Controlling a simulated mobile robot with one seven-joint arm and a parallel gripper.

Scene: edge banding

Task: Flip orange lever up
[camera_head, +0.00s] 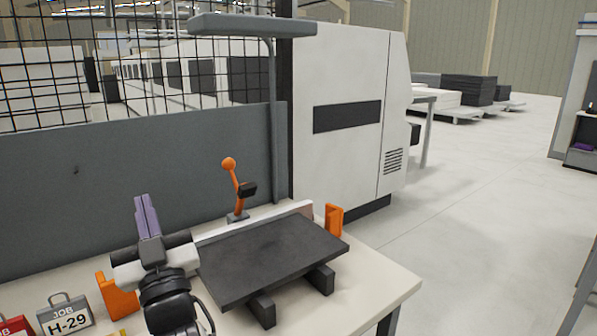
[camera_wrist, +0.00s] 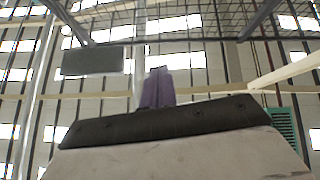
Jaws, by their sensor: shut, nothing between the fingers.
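The orange lever (camera_head: 235,188) stands at the back of the workbench, with a round orange ball on top and a small dark block on its shaft. It rises from a grey base and leans slightly to the left. My gripper (camera_head: 147,212) is to the left of the lever, apart from it, with its purple fingers together and pointing up. In the wrist view the purple fingers (camera_wrist: 158,88) are shut and empty against the ceiling. The lever does not show in the wrist view.
A dark panel (camera_head: 270,258) lies on the workbench (camera_head: 375,300), right of my gripper, between orange brackets (camera_head: 333,219). A light rail runs behind it. A grey partition (camera_head: 130,185) stands behind the bench. Job tags (camera_head: 66,314) are at lower left. A lamp (camera_head: 250,25) hangs above.

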